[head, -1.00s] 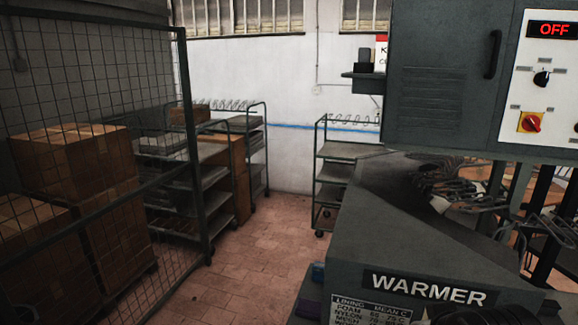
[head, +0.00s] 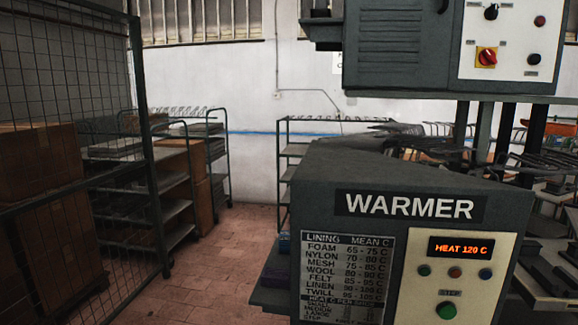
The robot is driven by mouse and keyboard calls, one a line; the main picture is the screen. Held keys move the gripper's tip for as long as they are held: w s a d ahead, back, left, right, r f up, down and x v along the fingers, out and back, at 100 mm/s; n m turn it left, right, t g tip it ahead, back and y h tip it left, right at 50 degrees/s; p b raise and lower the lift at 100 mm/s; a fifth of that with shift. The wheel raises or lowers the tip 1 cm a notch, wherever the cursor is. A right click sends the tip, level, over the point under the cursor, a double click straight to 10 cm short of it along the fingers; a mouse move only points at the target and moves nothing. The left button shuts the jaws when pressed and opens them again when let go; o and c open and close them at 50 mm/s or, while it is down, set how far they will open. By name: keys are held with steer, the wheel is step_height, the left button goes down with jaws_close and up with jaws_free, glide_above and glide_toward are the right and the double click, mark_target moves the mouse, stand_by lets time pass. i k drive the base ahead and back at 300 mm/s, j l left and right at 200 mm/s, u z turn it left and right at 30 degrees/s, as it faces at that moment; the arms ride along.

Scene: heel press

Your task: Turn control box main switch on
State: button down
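The control box (head: 400,48) is a dark grey cabinet at the upper right in the head view, with a cream panel (head: 510,68) on its right part. A red rotary switch on a yellow plate (head: 487,57) sits at the panel's lower left. A black knob (head: 491,12) is above it, with a red button (head: 540,20) and a black button (head: 534,59) to the right. The box's upper part, including its display, is cut off by the top edge. My gripper is not in view.
The grey warmer (head: 410,206) stands below the box, its display reading HEAT 120 C (head: 461,248). Wire racks (head: 305,150) stand behind it. A mesh fence (head: 90,130) with cardboard boxes (head: 38,165) is at left. Tiled floor (head: 215,255) is open between.

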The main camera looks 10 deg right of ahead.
mark_target(486, 57)
steer(key=z, duration=1.25)
steer(key=i+j+z, duration=0.25)
steer(key=l, duration=0.1)
